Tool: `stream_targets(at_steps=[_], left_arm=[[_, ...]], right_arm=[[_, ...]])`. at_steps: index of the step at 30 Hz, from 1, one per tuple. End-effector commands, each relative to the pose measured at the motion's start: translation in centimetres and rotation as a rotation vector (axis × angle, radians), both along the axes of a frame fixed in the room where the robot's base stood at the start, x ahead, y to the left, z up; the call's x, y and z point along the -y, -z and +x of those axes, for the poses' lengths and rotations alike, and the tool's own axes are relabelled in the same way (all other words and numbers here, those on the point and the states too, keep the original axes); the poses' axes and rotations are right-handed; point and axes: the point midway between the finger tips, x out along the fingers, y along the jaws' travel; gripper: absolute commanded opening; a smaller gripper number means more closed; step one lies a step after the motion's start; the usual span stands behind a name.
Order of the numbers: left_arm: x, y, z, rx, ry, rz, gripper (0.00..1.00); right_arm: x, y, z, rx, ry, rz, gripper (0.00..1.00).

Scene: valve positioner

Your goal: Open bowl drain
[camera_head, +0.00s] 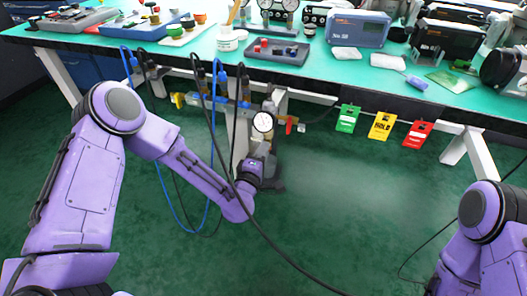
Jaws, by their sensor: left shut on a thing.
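A filter regulator with a round white pressure gauge (262,122) hangs under the front edge of the bench. Its bowl and drain are mostly hidden behind my left gripper. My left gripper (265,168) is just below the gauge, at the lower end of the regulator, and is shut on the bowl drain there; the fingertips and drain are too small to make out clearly. My right arm shows at the lower right edge, and its gripper is out of view.
The green bench top (290,75) carries instruments, trays and tools. Blue and black hoses hang in front of it near my left arm. A green tag (347,119), a yellow tag (382,126) and a red tag (417,134) hang from its edge. The floor is clear in the middle.

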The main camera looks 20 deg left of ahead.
Motion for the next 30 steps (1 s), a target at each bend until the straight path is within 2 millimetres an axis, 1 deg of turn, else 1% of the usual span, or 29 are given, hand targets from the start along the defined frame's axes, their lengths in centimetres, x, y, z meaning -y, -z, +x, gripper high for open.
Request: stream_targets(at_steps=[8,30], left_arm=[[0.1,-0.1,0.0,0.004,0.003,0.163,0.0],[0.1,-0.1,0.0,0.03,0.003,0.859,0.0]], right_arm=[[0.0,-0.5,0.0,0.0,0.0,0.0,0.36],[0.0,-1.9,0.0,0.0,0.0,0.0,0.36]])
